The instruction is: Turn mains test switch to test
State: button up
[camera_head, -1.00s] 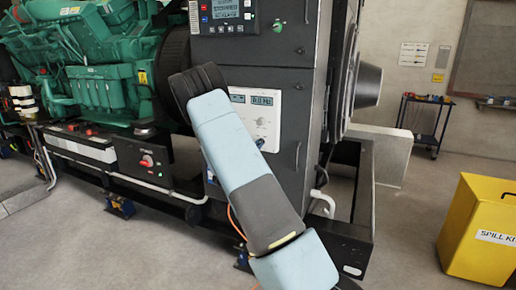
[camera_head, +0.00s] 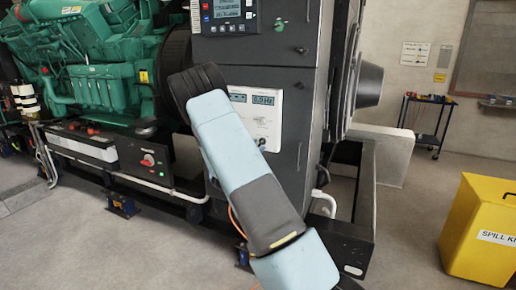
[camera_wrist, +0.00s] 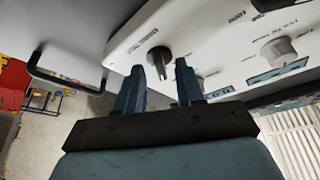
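A white control panel (camera_head: 291,128) with small displays is set in the dark genset cabinet, partly hidden behind my arm in the head view. In the wrist view the panel (camera_wrist: 208,40) is tilted and its lettering is upside down. A dark rotary switch (camera_wrist: 159,58) stands out from it, and a pale knob (camera_wrist: 278,50) sits to its right. Which is the mains test switch I cannot read for certain. My gripper (camera_wrist: 159,66) is open, its two fingers apart on either side of the dark switch in the picture. Contact is not clear. The head view hides the gripper behind the arm.
A black handle (camera_wrist: 65,75) sticks out left of the panel in the wrist view. The green engine (camera_head: 100,60) stands at the left. A yellow spill kit bin (camera_head: 480,235) and a small cart (camera_head: 427,122) stand at the right. The floor between is clear.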

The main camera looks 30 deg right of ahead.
jog(key=v, duration=1.2)
jog(key=shift+a+f, duration=0.2)
jog(key=shift+a, duration=0.1)
jog(key=shift+s, duration=0.1)
notch_tip(320, 180, up, 9)
jog(key=w+a+n+t+y, duration=0.3)
jog(key=n+y, duration=0.1)
jog(key=y, duration=0.6)
jog(key=s+a+r+n+y, duration=0.6)
jog(key=s+a+r+y, duration=0.15)
jog(key=r, duration=0.25)
jog(key=s+a+r+n+g+y, duration=0.2)
jog(key=s+n, duration=0.1)
jog(key=s, duration=0.5)
jog(key=s+a+r+n+g+y, duration=0.1)
jog(key=s+r+n+y, duration=0.1)
jog(key=s, duration=0.6)
jog(key=s+d+f+n+g+h, duration=0.1)
jog(key=s+n+g, duration=0.3)
jog(key=s, duration=1.5)
jog(key=shift+s+d+h, duration=0.3)
jog(key=shift+d+h, duration=0.1)
jog(key=shift+h, duration=0.05)
